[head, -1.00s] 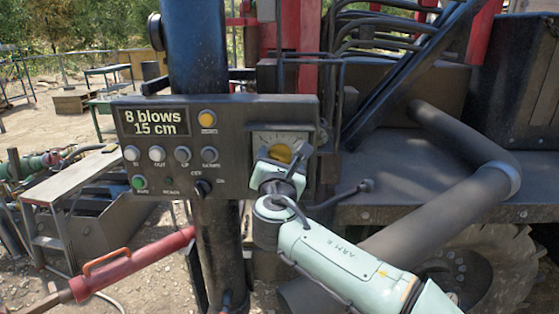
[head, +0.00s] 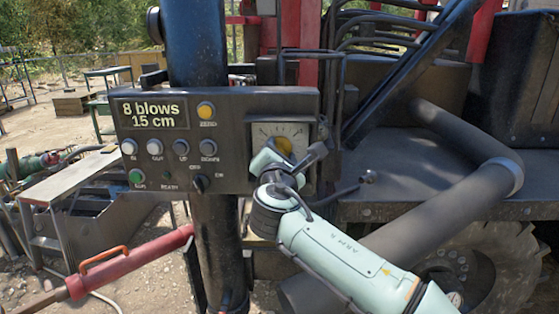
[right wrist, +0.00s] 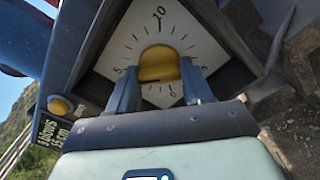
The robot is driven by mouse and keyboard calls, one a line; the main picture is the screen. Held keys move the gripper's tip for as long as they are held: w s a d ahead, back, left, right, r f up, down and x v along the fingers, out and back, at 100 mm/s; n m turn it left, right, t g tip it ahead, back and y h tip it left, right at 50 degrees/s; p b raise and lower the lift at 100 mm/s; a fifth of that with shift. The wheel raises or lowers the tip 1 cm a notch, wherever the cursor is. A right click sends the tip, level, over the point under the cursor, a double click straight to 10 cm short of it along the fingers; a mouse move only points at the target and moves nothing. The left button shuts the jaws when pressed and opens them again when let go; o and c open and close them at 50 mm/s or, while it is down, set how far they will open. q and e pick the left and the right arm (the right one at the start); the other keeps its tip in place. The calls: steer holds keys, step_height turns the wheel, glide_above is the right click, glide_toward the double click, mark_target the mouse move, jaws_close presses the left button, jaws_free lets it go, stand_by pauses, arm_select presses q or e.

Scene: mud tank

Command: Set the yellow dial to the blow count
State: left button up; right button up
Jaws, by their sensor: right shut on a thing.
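The yellow dial (head: 284,146) sits on a pale scale plate (head: 265,131) at the right end of the dark control panel (head: 228,110). The panel's display (head: 154,114) reads "8 blows 15 cm". My right gripper (head: 279,152) is at the dial, shut on it. In the right wrist view, the yellow dial (right wrist: 159,63) is between the two dark fingers of the gripper (right wrist: 160,74). The scale there shows a 10 at the picture's top and tick marks around the dial. I cannot tell the dial's exact setting. My left gripper is not in view.
A dark post (head: 215,230) carries the panel. A thick dark pipe (head: 440,210) runs at the right. A red cylinder with an orange handle (head: 105,258) is at lower left.

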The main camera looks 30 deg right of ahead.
steer(key=m+b, duration=0.2)
steer(key=m, duration=0.2)
steer(key=shift+f, duration=0.15)
steer(key=shift+m+b, duration=0.35)
steer(key=shift+m, duration=0.05)
steer(key=m+b, duration=0.2)
steer(key=m, duration=0.2)
steer(key=shift+m+b, duration=0.7)
steer(key=shift+m, duration=0.9)
steer(key=o, duration=1)
steer(key=shift+o, duration=0.2)
steer(key=shift+s+a, duration=0.1)
steer(key=shift+s, duration=0.05)
